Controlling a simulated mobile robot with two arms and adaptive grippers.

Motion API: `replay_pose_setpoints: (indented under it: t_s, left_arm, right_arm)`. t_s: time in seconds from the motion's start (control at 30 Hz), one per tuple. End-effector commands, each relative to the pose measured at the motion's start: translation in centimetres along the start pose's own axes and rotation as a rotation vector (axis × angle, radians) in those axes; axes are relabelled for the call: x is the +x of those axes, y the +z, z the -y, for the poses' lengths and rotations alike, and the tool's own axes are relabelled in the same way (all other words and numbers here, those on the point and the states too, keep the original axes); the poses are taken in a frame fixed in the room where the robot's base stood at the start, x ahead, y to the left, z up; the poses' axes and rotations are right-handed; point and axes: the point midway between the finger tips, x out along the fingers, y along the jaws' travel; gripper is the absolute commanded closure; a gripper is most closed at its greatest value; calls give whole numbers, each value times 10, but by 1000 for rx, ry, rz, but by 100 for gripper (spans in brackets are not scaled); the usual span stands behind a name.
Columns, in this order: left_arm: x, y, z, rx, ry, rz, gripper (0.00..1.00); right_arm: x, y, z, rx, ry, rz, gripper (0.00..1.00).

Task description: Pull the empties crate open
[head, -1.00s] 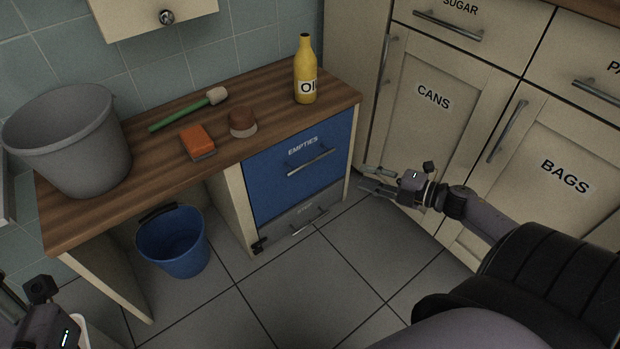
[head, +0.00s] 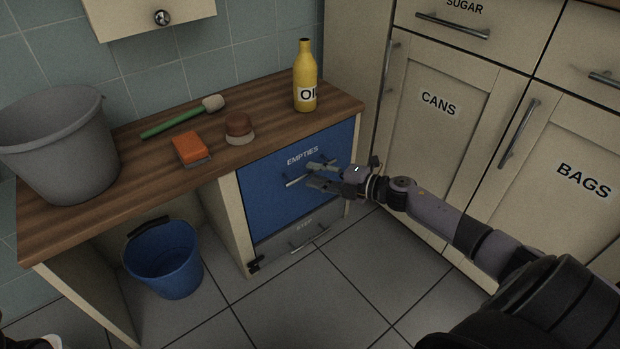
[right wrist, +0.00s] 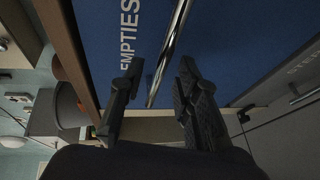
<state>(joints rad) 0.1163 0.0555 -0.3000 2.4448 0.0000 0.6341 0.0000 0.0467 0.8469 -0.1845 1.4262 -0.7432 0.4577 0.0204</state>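The empties crate (head: 275,190) is a blue front labelled EMPTIES under the right part of the wooden counter, and it looks shut. Its silver bar handle (head: 296,181) runs across the front and also shows in the right wrist view (right wrist: 168,55). My right gripper (head: 312,176) is at the handle in the head view. In the right wrist view its two fingers (right wrist: 155,95) are apart, with the handle's end between them and no finger visibly closed on it. My left gripper is not visible in the head view.
A grey lower front (head: 290,240) with its own handle sits below the crate. A blue bucket (head: 165,262) stands on the floor to the left. The counter holds a yellow oil bottle (head: 305,80), a brush, a sponge and a grey tub (head: 60,150). Cupboards stand at right.

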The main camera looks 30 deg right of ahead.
Motion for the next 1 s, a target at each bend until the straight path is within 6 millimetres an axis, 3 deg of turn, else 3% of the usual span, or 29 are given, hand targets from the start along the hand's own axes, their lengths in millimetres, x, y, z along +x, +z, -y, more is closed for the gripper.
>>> replay_pose_setpoints:
  t_s: [0.2, 0.57, 1.0]
  left_arm:
    - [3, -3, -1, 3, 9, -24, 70]
    - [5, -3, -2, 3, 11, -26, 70]
    - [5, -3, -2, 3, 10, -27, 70]
  right_arm:
    - [21, 0, 1, 1, 0, 0, 70]
    - [24, 0, 0, 1, -1, 1, 70]
    - [24, 0, 0, 1, -1, 0, 100]
